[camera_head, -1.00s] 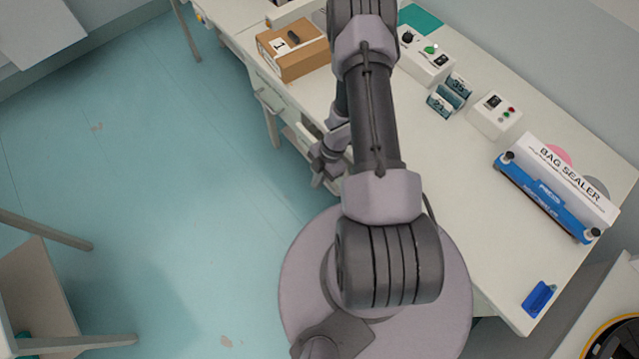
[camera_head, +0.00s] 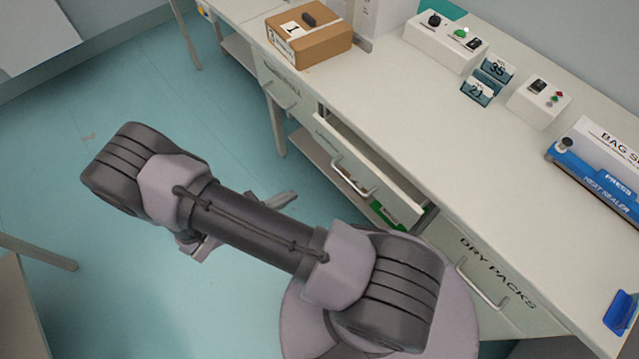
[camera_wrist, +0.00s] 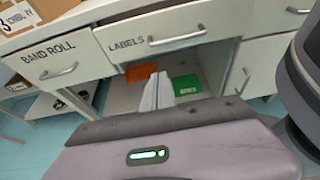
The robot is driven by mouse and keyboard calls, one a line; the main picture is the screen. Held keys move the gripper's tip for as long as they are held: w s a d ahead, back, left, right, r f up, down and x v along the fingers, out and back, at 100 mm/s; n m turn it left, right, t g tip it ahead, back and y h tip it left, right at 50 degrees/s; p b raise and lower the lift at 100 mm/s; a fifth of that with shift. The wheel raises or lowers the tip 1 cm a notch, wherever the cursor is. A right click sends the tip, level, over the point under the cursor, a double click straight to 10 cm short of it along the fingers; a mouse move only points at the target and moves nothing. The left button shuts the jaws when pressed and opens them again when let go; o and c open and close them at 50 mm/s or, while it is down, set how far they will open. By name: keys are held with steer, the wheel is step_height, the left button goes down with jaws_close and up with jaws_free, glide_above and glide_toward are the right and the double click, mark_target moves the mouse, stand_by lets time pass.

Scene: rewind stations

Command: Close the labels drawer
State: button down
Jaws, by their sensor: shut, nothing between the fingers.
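The labels drawer (camera_wrist: 185,33) is under the bench, with its name and a bar handle on a pale front in the wrist view. In the head view the same drawer (camera_head: 345,160) stands partly pulled out, with a dark gap behind its front. My gripper (camera_wrist: 157,88) is shut and empty. Its fingers point toward the bench, below the drawer front in the wrist picture, and look apart from it. In the head view my arm reaches left over the floor in front of the bench, and the gripper is partly hidden by it.
The band roll drawer (camera_wrist: 55,58) is left of it and the dry packs drawer (camera_head: 497,278) right of it; both look shut. An orange item (camera_wrist: 141,72) and a green box (camera_wrist: 187,85) sit below. A cardboard box (camera_head: 310,45) stands on the bench.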

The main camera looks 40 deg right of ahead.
steer(key=r+b+x, duration=0.2)
steer(key=b+x, duration=0.2)
steer(key=x, duration=0.9)
steer(key=shift+d, duration=0.55)
steer(key=shift+w, duration=0.1)
